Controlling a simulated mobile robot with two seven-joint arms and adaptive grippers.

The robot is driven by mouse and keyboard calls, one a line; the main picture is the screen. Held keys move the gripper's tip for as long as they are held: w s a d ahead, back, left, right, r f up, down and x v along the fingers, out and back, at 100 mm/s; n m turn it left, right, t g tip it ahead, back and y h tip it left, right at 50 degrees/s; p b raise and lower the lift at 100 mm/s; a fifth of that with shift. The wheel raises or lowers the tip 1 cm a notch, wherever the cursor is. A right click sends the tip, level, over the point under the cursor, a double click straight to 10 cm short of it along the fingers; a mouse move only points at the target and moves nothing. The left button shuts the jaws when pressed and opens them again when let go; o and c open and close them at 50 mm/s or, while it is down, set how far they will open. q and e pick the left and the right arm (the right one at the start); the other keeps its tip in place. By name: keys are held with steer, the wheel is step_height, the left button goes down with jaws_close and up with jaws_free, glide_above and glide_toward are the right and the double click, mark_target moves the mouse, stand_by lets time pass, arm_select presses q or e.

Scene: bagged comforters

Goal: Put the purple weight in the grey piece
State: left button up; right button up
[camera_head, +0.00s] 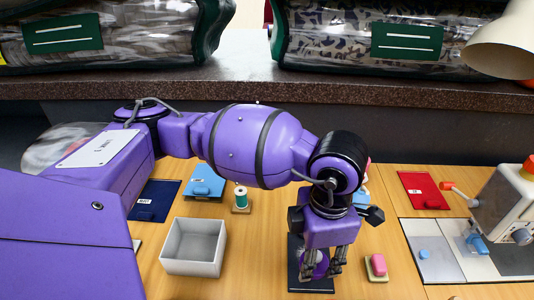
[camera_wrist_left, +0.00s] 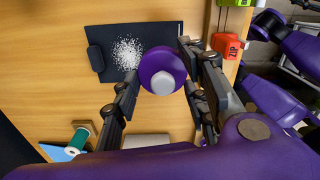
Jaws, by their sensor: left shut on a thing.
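The purple weight (camera_wrist_left: 158,65), round with a pale grey knob on top, is held between the fingers of my left gripper (camera_wrist_left: 160,92). In the head view the left gripper (camera_head: 322,265) points down over a dark mat, shut on the purple weight (camera_head: 317,262), which is partly hidden by the fingers. I cannot tell whether the weight touches the mat. A grey open box (camera_head: 165,268), the only clear grey receptacle, stands on the table to the left of the gripper. It looks empty. My right gripper is not in view.
The dark mat (camera_wrist_left: 97,62) bears a patch of white grains (camera_wrist_left: 127,53). A thread spool (camera_head: 241,198) stands between box and gripper, farther back. A machine (camera_head: 502,205) stands at the right. Bagged comforters (camera_head: 385,40) line the back shelf.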

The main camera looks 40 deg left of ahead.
arm_select(q)
steer(key=shift+s+d+f+n, duration=0.15)
steer(key=shift+f+n, duration=0.1)
steer(key=shift+n, duration=0.35)
steer(key=shift+s+d+f+n, duration=0.1)
steer(key=shift+s+f+n, duration=0.1)
steer(key=shift+n, duration=0.4)
steer(key=shift+w+f+b, duration=0.1)
steer(key=shift+f+b, duration=1.05)
steer(key=shift+f, duration=0.65)
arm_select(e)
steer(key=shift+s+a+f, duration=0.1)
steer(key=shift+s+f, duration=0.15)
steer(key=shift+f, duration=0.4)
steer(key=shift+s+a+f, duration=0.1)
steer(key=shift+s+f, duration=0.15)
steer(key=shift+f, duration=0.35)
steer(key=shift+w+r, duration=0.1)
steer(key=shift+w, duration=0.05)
arm_select(q)
steer(key=shift+f+b, duration=0.4)
steer(key=shift+b, duration=0.05)
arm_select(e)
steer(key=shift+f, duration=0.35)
arm_select(q)
steer(key=o, duration=1.4)
